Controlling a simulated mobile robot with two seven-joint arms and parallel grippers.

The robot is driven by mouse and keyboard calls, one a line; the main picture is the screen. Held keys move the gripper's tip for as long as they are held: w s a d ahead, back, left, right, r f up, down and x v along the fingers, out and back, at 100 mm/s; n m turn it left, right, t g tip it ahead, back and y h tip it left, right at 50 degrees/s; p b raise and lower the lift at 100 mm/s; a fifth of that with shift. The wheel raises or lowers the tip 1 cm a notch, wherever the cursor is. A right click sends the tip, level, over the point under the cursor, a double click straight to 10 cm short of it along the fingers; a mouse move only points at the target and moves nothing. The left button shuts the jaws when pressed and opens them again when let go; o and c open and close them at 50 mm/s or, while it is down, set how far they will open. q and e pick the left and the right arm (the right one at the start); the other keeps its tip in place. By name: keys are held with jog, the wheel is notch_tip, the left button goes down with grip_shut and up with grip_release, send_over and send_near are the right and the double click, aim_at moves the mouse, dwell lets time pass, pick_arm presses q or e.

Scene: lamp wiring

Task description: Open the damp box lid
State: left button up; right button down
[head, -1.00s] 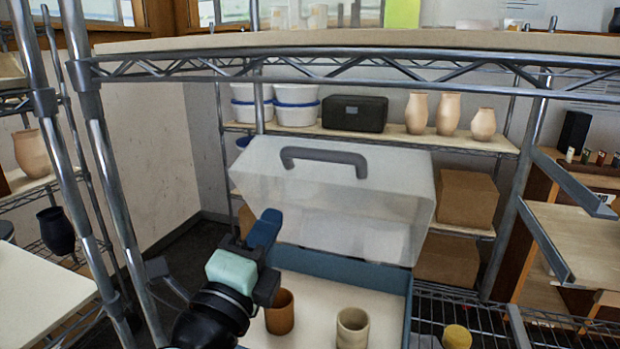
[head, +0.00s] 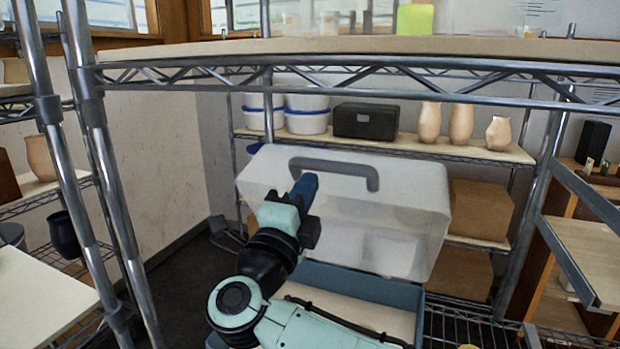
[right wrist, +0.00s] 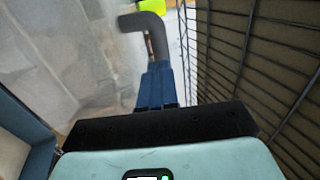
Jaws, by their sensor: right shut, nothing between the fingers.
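The damp box has a blue-grey base (head: 365,283) and a cloudy, see-through lid (head: 405,220) with a dark grey handle (head: 335,171). The lid stands raised, tilted up at the back of the base. My right gripper (head: 306,185) is shut and empty, in front of the lid's left part, its tip just below the handle in the picture. In the right wrist view, the shut blue fingers (right wrist: 156,85) point towards the handle (right wrist: 146,24); I cannot tell whether they touch it. My right arm hides much of the base. My left gripper is out of view.
A pale shelf board (head: 350,45) crosses above the box. Metal posts (head: 100,190) stand at the left. Behind the lid are a black case (head: 366,121), vases (head: 461,122), white tubs (head: 306,115) and cardboard boxes (head: 481,209). A wire shelf (head: 460,322) extends at the right.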

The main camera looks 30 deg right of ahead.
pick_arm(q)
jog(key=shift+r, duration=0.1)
pick_arm(e)
jog(key=shift+x, duration=0.9)
